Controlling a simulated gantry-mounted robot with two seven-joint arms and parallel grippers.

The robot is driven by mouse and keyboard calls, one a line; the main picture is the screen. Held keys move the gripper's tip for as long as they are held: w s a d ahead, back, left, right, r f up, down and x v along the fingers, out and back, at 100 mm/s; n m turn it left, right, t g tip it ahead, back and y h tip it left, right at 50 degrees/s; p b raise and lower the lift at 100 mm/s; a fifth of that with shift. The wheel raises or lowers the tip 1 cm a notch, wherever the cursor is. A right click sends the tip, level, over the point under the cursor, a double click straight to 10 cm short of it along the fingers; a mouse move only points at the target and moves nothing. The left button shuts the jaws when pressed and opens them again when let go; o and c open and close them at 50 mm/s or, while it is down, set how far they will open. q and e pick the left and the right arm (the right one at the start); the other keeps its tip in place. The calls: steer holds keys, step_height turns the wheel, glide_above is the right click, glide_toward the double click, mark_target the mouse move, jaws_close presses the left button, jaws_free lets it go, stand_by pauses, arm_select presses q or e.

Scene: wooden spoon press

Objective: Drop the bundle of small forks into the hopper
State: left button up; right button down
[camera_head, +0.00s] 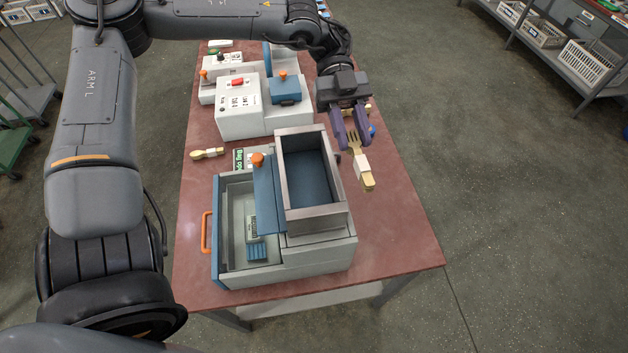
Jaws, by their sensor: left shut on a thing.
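My left gripper (355,142) reaches over the table from above and is shut on the bundle of small forks (361,162). The bundle is wooden, with a pale band around it and tines toward the fingers. It hangs just to the right of the hopper (282,168), outside its rim. The hopper is an open rectangular box with grey walls and a dark blue inside, on top of the grey machine. I see nothing inside it. My right gripper is not in view.
The grey machine has an open drawer (221,235) with an orange handle at its left. Another white machine (250,110) stands behind. A small wooden piece (207,153) lies at the table's left edge. The red table (405,240) is clear at the right front.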

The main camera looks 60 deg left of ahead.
arm_select(q)
steer(key=shift+s+f, duration=0.15)
steer(key=shift+f, duration=0.25)
steer(key=shift+s+a+f+p, duration=0.25)
steer(key=shift+s+a+f, duration=0.4)
steer(key=shift+a+f, duration=1.2)
steer(key=shift+s+a+f+p, duration=0.25)
steer(key=shift+s+a+f, duration=0.4)
steer(key=shift+a+f, duration=1.15)
steer(key=shift+s+a+f+p, duration=0.25)
steer(key=shift+s+a+f, duration=0.4)
steer(key=shift+a+f, duration=1.2)
steer(key=shift+d+f, duration=0.15)
steer(key=shift+d, duration=0.05)
steer(key=shift+f+b, duration=0.65)
steer(key=shift+b, duration=0.15)
steer(key=shift+a, duration=0.1)
steer(key=o, duration=1)
steer(key=shift+s+f, duration=0.1)
